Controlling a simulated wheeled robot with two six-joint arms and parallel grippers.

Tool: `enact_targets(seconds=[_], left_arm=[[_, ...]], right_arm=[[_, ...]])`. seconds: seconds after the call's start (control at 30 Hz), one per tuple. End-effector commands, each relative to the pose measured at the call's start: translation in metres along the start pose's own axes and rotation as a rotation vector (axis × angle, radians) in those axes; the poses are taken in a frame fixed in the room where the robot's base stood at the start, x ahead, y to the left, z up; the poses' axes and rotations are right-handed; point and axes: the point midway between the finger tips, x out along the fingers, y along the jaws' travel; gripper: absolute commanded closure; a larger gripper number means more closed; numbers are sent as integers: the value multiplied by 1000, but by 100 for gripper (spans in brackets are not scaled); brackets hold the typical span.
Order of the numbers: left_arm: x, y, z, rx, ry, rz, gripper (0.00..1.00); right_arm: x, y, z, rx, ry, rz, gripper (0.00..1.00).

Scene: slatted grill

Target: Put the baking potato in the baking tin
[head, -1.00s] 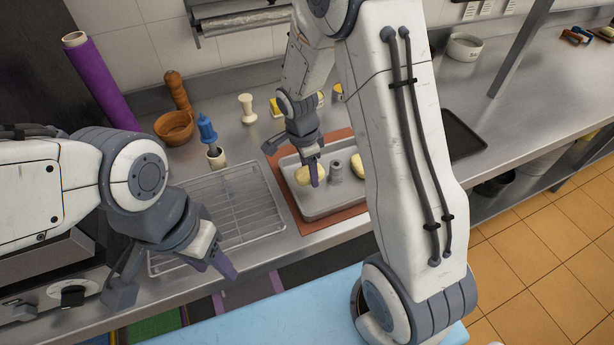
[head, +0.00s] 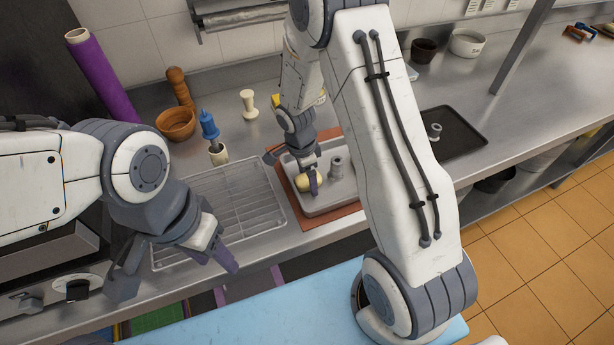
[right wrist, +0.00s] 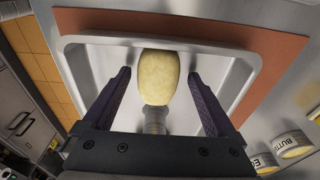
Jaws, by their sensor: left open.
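The baking potato (head: 309,182), pale yellow and oval, is in a grey metal tray (head: 327,206) near its left side. In the right wrist view the potato (right wrist: 158,76) is between the fingers of my right gripper (right wrist: 160,74), with a gap on each side. That gripper, also seen in the head view (head: 292,172), is open over the tray. A flat black tray (head: 463,133) lies further right, partly behind my right arm. I cannot tell which tray is the baking tin. My left gripper (head: 172,270) is open and empty near the counter's front edge.
The grey tray stands on a reddish-brown board (head: 345,222) and holds a grey cylinder (head: 337,170). A wire rack (head: 237,205) lies left of it. A wooden bowl (head: 176,123) and a blue-handled tool (head: 209,127) stand behind the rack.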

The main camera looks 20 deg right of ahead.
Motion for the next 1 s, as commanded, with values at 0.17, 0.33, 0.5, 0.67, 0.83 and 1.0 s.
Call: enact_targets(seconds=[0.17, 0.33, 0.5, 0.67, 0.83, 1.0], left_arm=[[0, 0, 0, 0, 0, 0, 50], [-4, 0, 0, 0, 0, 0, 50], [-2, 0, 0, 0, 0, 0, 50], [4, 0, 0, 0, 0, 0, 50], [8, -1, 0, 0, 0, 0, 50], [10, -1, 0, 0, 0, 0, 50]], right_arm=[[0, 0, 0, 0, 0, 1, 8], [-3, 0, 0, 0, 0, 1, 8], [-21, -2, -1, 1, 1, -6, 8], [-57, -2, 0, 0, 1, -8, 8], [-92, -1, 0, 1, -1, -5, 8], [-115, -1, 0, 0, 0, -2, 8]])
